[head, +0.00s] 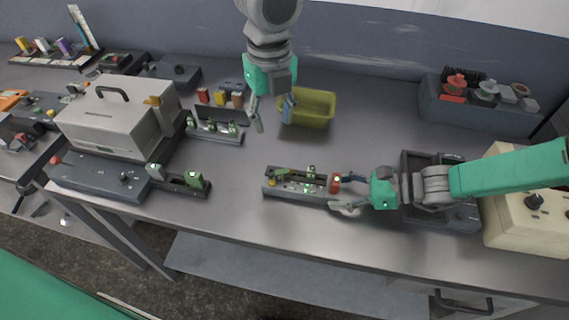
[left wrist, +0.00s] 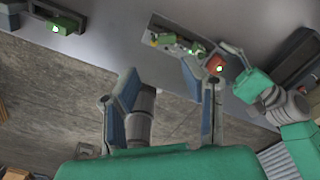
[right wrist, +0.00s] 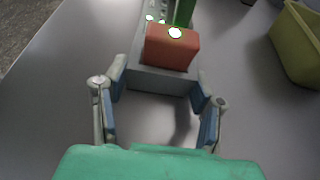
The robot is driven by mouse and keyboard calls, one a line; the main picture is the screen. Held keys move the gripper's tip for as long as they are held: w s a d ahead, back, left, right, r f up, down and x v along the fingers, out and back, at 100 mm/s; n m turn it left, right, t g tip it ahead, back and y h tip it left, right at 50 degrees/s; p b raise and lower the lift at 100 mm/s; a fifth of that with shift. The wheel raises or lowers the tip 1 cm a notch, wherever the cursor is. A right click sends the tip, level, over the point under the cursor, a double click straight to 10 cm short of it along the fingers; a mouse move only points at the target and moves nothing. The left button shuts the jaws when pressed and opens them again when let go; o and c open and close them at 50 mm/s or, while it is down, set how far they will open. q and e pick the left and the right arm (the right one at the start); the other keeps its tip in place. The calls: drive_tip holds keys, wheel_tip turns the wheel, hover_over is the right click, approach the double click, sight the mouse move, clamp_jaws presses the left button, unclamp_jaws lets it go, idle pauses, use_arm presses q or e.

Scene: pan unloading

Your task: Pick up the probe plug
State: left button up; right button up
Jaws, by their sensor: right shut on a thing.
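A red-orange block (head: 335,184) with a lit green spot sits at the right end of a grey fixture (head: 300,196); it may be the probe plug, but I cannot be sure. The block also shows in the right wrist view (right wrist: 172,47). My right gripper (head: 346,194) is at this end. Its fingers (right wrist: 160,88) stand apart on either side of the fixture's grey end, just below the block; exact contact is hard to see. My left gripper (head: 271,113) hangs over the middle of the table, open and empty, also in the left wrist view (left wrist: 170,85).
A yellow-green bin (head: 318,108) stands behind my left gripper. A white case (head: 115,120) and a grey device with a green block (head: 194,180) are at left. A cream box (head: 520,215) is at right. Bare table lies left of the fixture.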

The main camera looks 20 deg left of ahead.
sight(281, 171)
use_arm(q)
drive_tip(key=f+n, duration=0.5)
drive_tip(key=d+f+n, duration=0.1)
drive_tip(key=f+n, duration=0.4)
drive_tip(key=n, duration=0.1)
drive_tip(key=f+n, duration=0.5)
drive_tip(key=shift+s+d, duration=0.2)
drive_tip(key=shift+d, duration=0.1)
clamp_jaws()
